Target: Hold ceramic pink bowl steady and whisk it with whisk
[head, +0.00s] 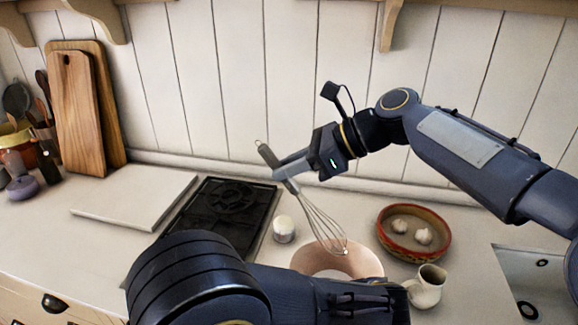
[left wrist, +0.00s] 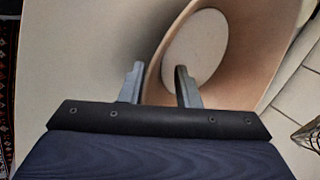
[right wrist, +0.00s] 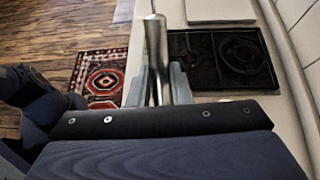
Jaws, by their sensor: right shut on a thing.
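The pink bowl (head: 360,258) stands on the counter, its near part hidden behind my left arm. In the left wrist view the bowl (left wrist: 240,60) fills much of the picture. My left gripper (left wrist: 158,80) has its fingers apart, one on each side of the bowl's wall, with a gap showing; the head view hides it. My right gripper (head: 284,176) is shut on the handle of the whisk (head: 318,220). The whisk slants down, its wire end over the bowl; I cannot tell if it touches. The handle also shows in the right wrist view (right wrist: 156,50).
A small white pot (head: 284,229) stands left of the bowl, beside the black hob (head: 225,212). A red-rimmed dish (head: 413,231) with garlic and a cream jug (head: 427,286) are at right. A white board (head: 130,200) lies left. The sink (head: 540,280) is far right.

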